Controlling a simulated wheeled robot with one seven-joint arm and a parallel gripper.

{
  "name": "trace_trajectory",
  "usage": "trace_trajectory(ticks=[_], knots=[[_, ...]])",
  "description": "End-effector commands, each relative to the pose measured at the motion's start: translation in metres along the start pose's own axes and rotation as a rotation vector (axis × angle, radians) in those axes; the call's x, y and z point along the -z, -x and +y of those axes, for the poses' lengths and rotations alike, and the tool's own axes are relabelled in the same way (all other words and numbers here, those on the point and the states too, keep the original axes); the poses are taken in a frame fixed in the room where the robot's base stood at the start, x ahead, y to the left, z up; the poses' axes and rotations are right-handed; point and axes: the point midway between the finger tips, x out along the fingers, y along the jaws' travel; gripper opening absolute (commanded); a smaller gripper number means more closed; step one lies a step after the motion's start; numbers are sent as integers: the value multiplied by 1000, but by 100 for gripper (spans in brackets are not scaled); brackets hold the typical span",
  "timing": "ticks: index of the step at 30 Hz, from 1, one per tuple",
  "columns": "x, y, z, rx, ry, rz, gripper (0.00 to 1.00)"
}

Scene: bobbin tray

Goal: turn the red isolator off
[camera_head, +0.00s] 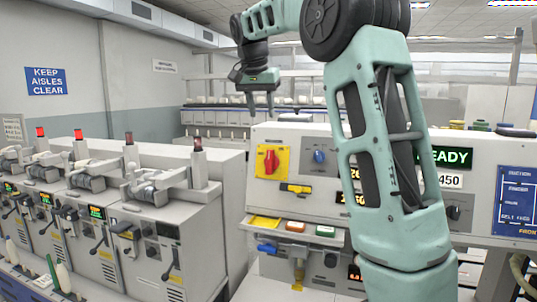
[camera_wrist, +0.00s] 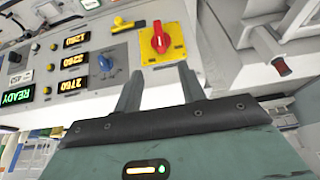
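The red isolator (camera_head: 270,162) is a red rotary handle on a yellow square plate, on the upper left of the grey machine panel. In the wrist view the isolator (camera_wrist: 159,40) shows upside down beyond the fingertips, its handle lying along the picture's vertical. My gripper (camera_head: 261,106) hangs above and in front of the panel's top edge in the head view, fingers down. In the wrist view my gripper (camera_wrist: 158,80) has its two fingers spread apart with nothing between them. It is apart from the isolator.
A blue knob (camera_head: 319,157) sits right of the isolator, and a yellow piece (camera_head: 295,188) is below it. A ledge (camera_head: 290,236) with coloured buttons juts out lower down. A lit READY display (camera_head: 458,157) is at right. Grey machine units (camera_head: 140,235) stand at left.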

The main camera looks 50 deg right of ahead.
Motion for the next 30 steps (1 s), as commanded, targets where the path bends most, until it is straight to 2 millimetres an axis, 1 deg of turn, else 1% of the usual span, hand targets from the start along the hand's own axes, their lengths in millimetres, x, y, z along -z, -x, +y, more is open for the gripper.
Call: trace_trajectory(ticks=[5,21,25,30], knots=[[0,-22,1,-4,-2,-2,40],[0,-132,0,-2,1,-3,40],[0,-152,0,-1,2,-2,40],[0,-167,0,0,1,-1,40]])
